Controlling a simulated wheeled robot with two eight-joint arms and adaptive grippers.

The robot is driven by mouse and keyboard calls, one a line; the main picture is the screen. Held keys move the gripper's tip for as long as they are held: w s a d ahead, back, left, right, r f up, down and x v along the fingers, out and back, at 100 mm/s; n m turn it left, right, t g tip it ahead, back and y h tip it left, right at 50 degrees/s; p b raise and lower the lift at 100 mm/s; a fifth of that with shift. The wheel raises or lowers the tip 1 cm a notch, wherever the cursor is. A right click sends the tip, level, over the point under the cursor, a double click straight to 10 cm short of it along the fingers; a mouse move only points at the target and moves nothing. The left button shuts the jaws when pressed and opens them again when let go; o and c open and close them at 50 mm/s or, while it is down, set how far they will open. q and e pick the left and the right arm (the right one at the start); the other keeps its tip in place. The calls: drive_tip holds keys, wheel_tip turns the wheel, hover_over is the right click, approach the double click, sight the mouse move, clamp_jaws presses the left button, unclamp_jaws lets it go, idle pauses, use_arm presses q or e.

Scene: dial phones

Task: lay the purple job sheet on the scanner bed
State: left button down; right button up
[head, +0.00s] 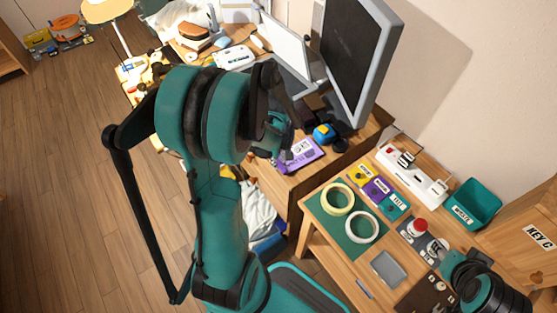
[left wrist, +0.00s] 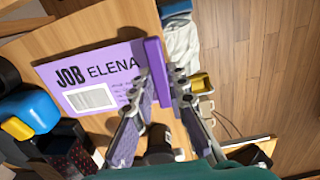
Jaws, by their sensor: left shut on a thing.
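The purple job sheet (left wrist: 93,72), printed JOB ELENA with a white barcode box, has a raised purple strip along one edge. My left gripper (left wrist: 163,88) is shut on that strip. In the head view the sheet (head: 303,154) shows at the front of the desk, beside the left gripper (head: 279,145), which my arm partly hides. Whether the sheet touches the desk is unclear. A device with a raised white-lined lid (head: 285,46) and dark flat bed behind my wrist looks like the scanner; much of its bed is hidden. My right gripper (head: 462,268) is partly in view at the lower right.
A large monitor (head: 355,55) stands right of the scanner. A blue and yellow object (head: 324,134) sits close behind the sheet. A lower side table holds tape rolls (head: 338,199), a power strip (head: 412,177), a teal bin (head: 474,203) and a grey tray (head: 388,268).

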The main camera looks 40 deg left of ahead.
use_arm(q)
drive_tip(key=shift+r+p, duration=1.4)
drive_tip(key=shift+r, duration=0.65)
drive_tip(key=shift+s+f, duration=0.1)
